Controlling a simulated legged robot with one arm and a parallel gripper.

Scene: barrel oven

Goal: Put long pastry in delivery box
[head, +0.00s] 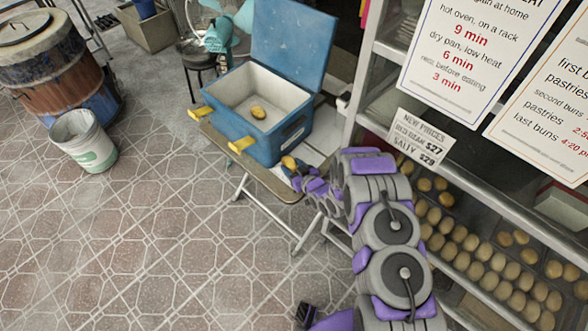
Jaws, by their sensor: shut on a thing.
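The delivery box is a blue cooler-like box (262,148) with a pale inside and its lid (290,45) raised open. It stands on a small folding table. One golden pastry (258,112) lies on the box floor. My arm reaches from the lower right toward the box's right front corner. The fingers are small and partly hidden by the arm, and the held pastry's full length cannot be told.
Shelves with several round pastries (470,243) and price signs (422,135) stand at the right. A barrel oven (55,65) and a white bucket (83,140) are at the left. The tiled floor in front is clear.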

